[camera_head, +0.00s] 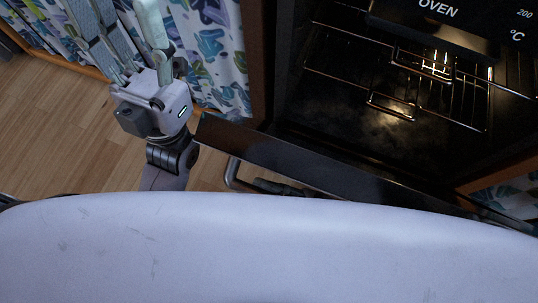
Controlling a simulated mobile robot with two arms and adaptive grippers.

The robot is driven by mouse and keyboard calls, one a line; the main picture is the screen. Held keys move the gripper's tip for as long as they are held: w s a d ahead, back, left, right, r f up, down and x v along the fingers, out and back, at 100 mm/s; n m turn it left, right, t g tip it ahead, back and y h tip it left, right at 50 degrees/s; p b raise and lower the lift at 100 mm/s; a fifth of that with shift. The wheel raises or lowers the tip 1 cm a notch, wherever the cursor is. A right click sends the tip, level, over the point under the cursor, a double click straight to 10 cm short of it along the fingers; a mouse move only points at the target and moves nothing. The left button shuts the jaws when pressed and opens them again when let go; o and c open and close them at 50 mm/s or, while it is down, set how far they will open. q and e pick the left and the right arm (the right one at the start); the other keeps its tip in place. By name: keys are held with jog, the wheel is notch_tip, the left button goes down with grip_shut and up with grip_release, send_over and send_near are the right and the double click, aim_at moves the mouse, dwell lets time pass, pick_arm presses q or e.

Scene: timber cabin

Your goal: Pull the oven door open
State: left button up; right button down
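The oven (437,12) stands at the upper right, its dark interior and wire racks (400,75) lit and exposed. Its dark door (300,160) is open, tilted down and out towards me; its exact angle is hard to judge. A metal handle (232,174) shows on the door's near side, partly hidden by my white body. A dark jointed part lies beside the handle, and I cannot tell what it is. My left gripper (122,22) is left of the oven with its fingers spread, apart from the door and handle. My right gripper is not identifiable.
A leaf-patterned curtain (215,55) hangs left of the oven, close behind my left gripper. Wooden floor (60,130) lies clear at the left. Another patterned curtain (510,200) shows at the right edge. My white body fills the bottom.

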jog(key=c, duration=1.5)
grip_release()
jog(key=shift+w, duration=0.1)
jog(key=shift+c, duration=0.2)
jog(key=v, duration=1.2)
jog(key=shift+c, duration=0.2)
